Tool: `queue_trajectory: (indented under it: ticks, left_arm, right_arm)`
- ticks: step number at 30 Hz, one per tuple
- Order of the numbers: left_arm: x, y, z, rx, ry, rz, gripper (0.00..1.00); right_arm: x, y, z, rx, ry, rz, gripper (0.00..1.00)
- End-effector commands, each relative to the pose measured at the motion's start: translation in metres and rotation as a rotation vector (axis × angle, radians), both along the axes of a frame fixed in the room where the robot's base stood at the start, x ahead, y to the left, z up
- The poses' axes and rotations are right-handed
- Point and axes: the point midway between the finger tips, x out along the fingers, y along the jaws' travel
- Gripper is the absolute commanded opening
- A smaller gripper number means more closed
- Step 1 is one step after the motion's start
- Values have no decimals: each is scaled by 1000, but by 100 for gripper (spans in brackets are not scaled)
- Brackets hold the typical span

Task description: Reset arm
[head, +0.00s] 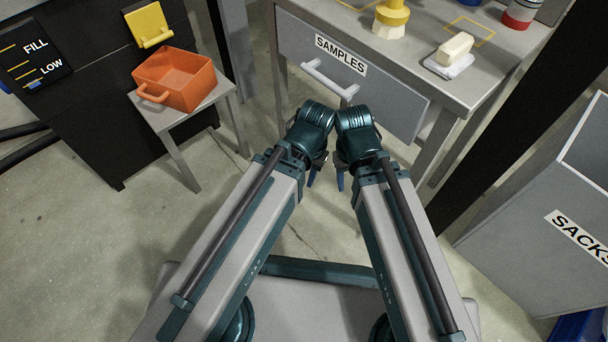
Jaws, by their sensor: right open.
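My two arms reach forward from the bottom of the head view and bend down close together at the middle. My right gripper (352,183) hangs below the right wrist and is open, with nothing seen in it. My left gripper (313,175) hangs below the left wrist, mostly hidden by it, so I cannot make out its jaws. Both are in front of the grey bench drawer marked SAMPLES (345,75), which looks closed.
An orange bin (190,75) stands on a small grey stand (214,95) at left. On the bench are a yellow-topped container (390,18) and a cream block on a dish (455,48). A grey SACKS box (540,200) is at right. Left floor is open.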

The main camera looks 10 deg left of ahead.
Motion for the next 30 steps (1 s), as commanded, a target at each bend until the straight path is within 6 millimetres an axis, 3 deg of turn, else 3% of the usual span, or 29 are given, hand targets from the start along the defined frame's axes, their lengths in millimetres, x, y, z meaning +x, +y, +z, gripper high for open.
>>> queue_trajectory:
  ticks: [8, 13, 17, 30]
  left_arm:
    - [0, 0, 6, -2, -1, 4, 35]
    - [0, 0, 32, -2, 0, 1, 35]
    - [0, 0, 68, -1, 1, -3, 35]
    - [0, 1, 215, -2, 2, -4, 35]
  right_arm:
    - [0, 0, 6, 0, 0, 1, 50]
    - [0, 0, 33, -1, 0, 4, 50]
    - [0, 0, 68, -2, 1, 8, 50]
    - [0, 0, 215, -2, 4, 10, 50]
